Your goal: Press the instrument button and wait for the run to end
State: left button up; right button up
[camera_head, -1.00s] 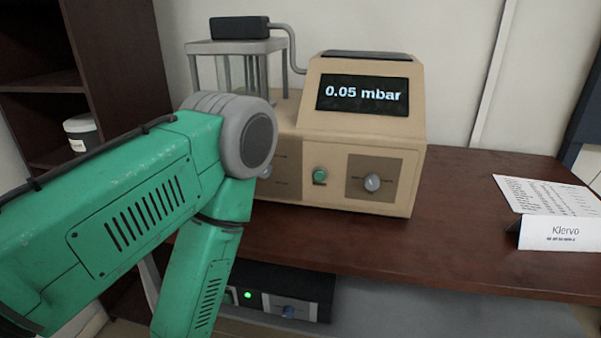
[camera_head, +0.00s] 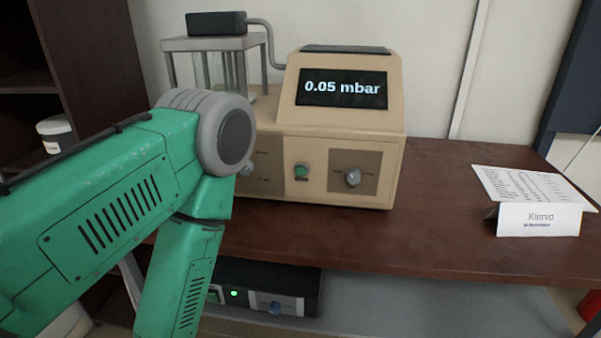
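The instrument (camera_head: 350,125) is a beige box on the dark wooden table. Its screen (camera_head: 342,88) reads "0.05 mbar". A green button (camera_head: 301,171) sits on its front panel, with a grey knob (camera_head: 352,177) to the right and another knob (camera_head: 247,170) to the left, partly behind my arm. My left arm comes in from the left and bends downward in front of the instrument's left side. Its gripper is out of the picture below. My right gripper is not in view. Nothing touches the button.
A glass chamber (camera_head: 215,70) on a grey frame stands behind my arm, linked by a pipe. A name card (camera_head: 539,219) and a printed sheet (camera_head: 530,186) lie at right. A black unit (camera_head: 275,288) with a green light sits below the table. The tabletop's middle is clear.

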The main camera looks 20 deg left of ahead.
pick_arm(q)
grip_shut()
dwell(1.1)
